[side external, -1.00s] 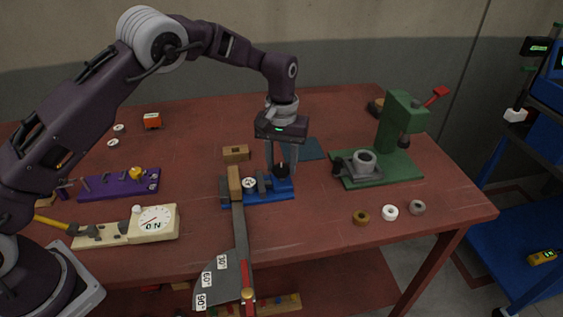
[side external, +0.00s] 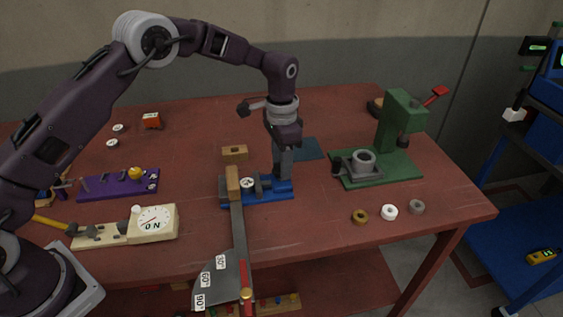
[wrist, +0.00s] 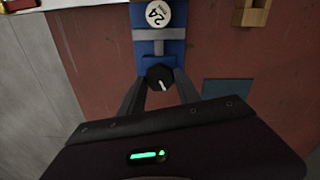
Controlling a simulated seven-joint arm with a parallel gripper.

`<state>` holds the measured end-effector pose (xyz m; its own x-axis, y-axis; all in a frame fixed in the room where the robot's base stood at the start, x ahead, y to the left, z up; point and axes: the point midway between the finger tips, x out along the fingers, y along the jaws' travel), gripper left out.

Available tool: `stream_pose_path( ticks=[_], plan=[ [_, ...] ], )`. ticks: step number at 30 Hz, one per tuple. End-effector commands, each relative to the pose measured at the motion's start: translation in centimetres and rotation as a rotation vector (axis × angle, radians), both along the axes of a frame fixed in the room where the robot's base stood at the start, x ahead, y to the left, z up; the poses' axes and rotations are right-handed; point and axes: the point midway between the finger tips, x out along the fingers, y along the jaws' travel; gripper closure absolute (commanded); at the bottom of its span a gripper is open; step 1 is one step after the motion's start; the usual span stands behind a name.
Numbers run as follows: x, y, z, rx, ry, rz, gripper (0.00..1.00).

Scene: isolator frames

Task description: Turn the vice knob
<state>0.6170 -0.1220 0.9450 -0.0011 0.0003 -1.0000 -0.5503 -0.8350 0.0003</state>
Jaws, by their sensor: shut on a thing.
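The blue vice (side external: 270,196) lies on the red table. My gripper (side external: 283,178) points straight down over the right end of the vice. In the wrist view its two fingers straddle the knob, and my gripper is shut on it. The fingers hide the knob in the side view.
A wooden-handled angle gauge (side external: 240,245) lies against the vice's left end. A wooden block (side external: 234,153) and a dark blue plate (side external: 307,149) lie behind. A green press (side external: 380,168) stands to the right. Several rings (side external: 389,212) lie at front right.

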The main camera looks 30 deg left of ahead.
Motion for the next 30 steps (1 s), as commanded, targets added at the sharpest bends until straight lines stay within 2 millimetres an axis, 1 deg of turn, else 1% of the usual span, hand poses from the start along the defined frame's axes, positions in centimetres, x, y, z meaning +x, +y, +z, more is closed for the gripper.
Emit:
stream_pose_path(
  ticks=[3, 10, 13, 30],
  plan=[
    [0.1, -0.04, 0.16, -0.002, -0.005, -0.099, 1.0],
    [0.06, -0.06, 0.13, -0.001, -0.004, -0.26, 1.0],
    [0.04, -0.06, 0.11, 0.0, -0.004, -0.281, 1.0],
    [-0.03, -0.01, 0.01, 0.001, -0.001, -0.277, 1.0]
  ],
)
